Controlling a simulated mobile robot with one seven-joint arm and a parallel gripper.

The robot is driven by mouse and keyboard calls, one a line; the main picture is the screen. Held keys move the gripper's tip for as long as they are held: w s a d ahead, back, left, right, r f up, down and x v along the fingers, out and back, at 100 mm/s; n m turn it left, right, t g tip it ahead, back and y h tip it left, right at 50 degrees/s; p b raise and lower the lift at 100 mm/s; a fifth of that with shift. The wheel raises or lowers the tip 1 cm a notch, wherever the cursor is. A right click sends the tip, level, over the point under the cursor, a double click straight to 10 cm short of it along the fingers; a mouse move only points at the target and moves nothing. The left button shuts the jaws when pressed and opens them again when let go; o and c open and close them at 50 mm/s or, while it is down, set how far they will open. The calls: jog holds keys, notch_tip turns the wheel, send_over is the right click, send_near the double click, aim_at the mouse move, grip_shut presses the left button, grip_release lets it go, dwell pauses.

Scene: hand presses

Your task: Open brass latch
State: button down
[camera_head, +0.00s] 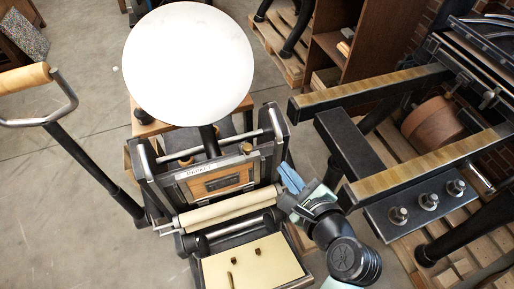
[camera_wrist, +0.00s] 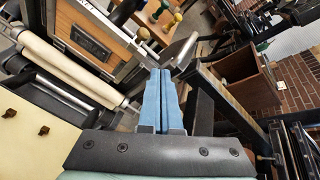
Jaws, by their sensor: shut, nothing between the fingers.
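My gripper (camera_head: 292,178) has its blue fingers closed together and empty, at the right side of the small press with the white round disc (camera_head: 188,64). In the wrist view my gripper (camera_wrist: 159,72) points at the right end of the press's wooden panel (camera_wrist: 92,36). That panel (camera_head: 220,183) carries a dark framed plate. A small brass-coloured knob (camera_head: 246,148) sits above the panel's right part. I cannot tell for sure which piece is the brass latch. A grey metal plate or lever (camera_wrist: 180,50) shows just past the fingertips; whether they touch it is unclear.
Pale rollers (camera_head: 228,208) and a cream board (camera_head: 252,264) lie in front of the panel. A larger press with wood-topped rails (camera_head: 375,86) stands close on the right. A wood-handled lever (camera_head: 25,80) is at left. Open floor shows at far left.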

jog(key=s+f+m, duration=0.2)
jog(key=f, duration=0.1)
jog(key=s+f+m+y, duration=0.1)
jog(key=shift+s+a+f+g, duration=0.15)
jog(key=shift+a+g, duration=0.1)
jog(key=shift+g, duration=0.15)
jog(key=p, duration=0.1)
send_near(251, 154)
jog(key=x, duration=0.3)
jog(key=f+x, duration=0.1)
jog(key=x, duration=0.1)
jog(key=shift+d+f, duration=0.1)
jog(key=shift+d, duration=0.05)
jog(key=shift+w+a+r+p, duration=0.3)
jog(key=shift+w+a+r, duration=0.05)
jog(key=shift+w, duration=0.05)
jog(key=shift+r, duration=0.1)
